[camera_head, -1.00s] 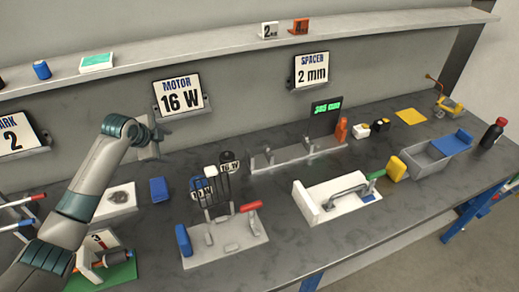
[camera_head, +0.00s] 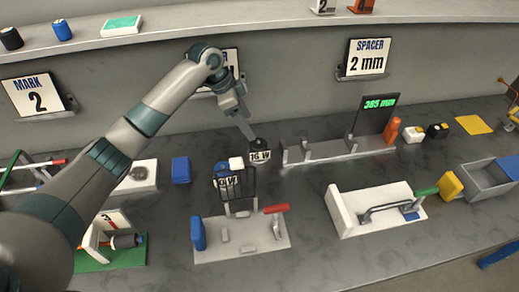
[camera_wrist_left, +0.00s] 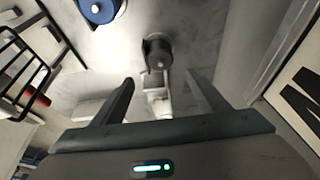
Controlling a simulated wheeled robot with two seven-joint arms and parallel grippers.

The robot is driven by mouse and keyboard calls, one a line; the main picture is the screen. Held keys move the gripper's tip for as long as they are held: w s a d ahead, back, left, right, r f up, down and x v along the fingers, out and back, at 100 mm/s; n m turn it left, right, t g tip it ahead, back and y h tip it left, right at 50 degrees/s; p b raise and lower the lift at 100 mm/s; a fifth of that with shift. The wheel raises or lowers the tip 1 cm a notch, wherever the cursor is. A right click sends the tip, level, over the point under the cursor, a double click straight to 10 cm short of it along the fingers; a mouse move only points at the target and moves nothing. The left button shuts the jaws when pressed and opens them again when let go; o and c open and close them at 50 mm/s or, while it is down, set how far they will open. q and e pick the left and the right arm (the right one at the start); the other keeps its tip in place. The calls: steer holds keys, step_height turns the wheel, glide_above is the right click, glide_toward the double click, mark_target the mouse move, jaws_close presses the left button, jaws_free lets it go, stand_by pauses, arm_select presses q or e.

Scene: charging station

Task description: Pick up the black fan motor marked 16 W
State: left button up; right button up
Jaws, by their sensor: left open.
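The black fan motor (camera_head: 258,143) stands on the bench behind its 16 W label (camera_head: 261,156). It also shows in the left wrist view (camera_wrist_left: 158,52), dark and round with a pale shaft tip. My left gripper (camera_head: 248,134) reaches down from above, its tips close to the motor in the head view. In the left wrist view my open gripper (camera_wrist_left: 162,92) has its two fingers apart with nothing held between them; the motor appears beyond the tips, roughly centred. A blue motor (camera_wrist_left: 98,8) lies to its left there. My right gripper is not in view.
A black wire guard (camera_head: 242,187) and a fixture plate with a red handle (camera_head: 276,209) stand in front of the motor. A grey rail fixture (camera_head: 338,150) stands to the right. My arm partly covers the wall sign behind it.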

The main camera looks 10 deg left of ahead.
arm_select(q)
steer(key=p, duration=0.2)
glide_above(257, 143)
steer(key=f, duration=0.3)
steer(key=a+f, duration=0.1)
steer(key=f, duration=0.1)
steer(key=shift+s+f, duration=0.25)
steer(key=shift+s, duration=0.1)
steer(key=shift+w+d+f, duration=0.1)
steer(key=shift+d+f, duration=0.05)
steer(key=shift+f, duration=0.3)
steer(key=shift+d+f+p, duration=0.1)
steer(key=shift+f+p, duration=0.5)
steer(key=x, duration=0.1)
steer(key=p+x, duration=0.1)
steer(key=x, duration=0.1)
steer(key=shift+a+f, duration=0.1)
steer(key=shift+a, duration=0.15)
steer(key=shift+d+f, duration=0.15)
steer(key=shift+f, duration=0.3)
